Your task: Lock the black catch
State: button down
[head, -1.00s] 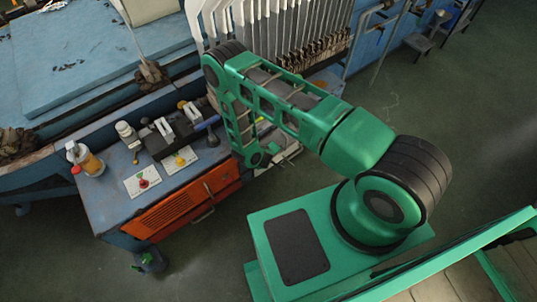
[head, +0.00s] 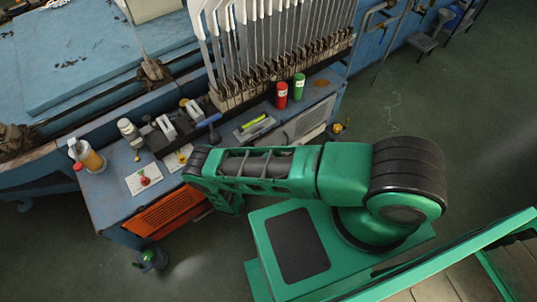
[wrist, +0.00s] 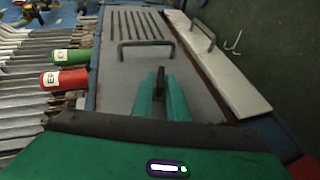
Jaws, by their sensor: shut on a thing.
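My gripper (wrist: 160,78) shows in the wrist view as two green fingers in front of a grey vented panel. The fingers are close together and shut on a slim dark piece (wrist: 160,84), which looks like the black catch. Only its upper part shows between the fingers, so I cannot tell whether it is locked. The grey panel (wrist: 107,88) has slots and a dark bar handle (wrist: 145,44) beyond the fingers. In the head view my arm bends down beside the blue bench and the gripper itself is hidden.
A red bottle (wrist: 64,79) and a green bottle (wrist: 72,56) stand on the bench top (head: 112,200), with a row of pale boards (head: 265,45) behind. An orange vented panel (head: 165,212) is on the bench front. A white panel (wrist: 225,75) with a handle lies right of the grey one.

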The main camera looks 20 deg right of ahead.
jog(key=shift+s+a+f+h, duration=0.1)
jog(key=shift+a+f+h, duration=0.05)
jog(key=shift+f+h, duration=0.15)
dwell(0.4)
jog(key=c, duration=1.9)
grip_release()
jog(key=shift+r, duration=0.15)
jog(key=shift+o, duration=0.2)
jog(key=v, duration=1)
jog(key=shift+s+a, duration=0.25)
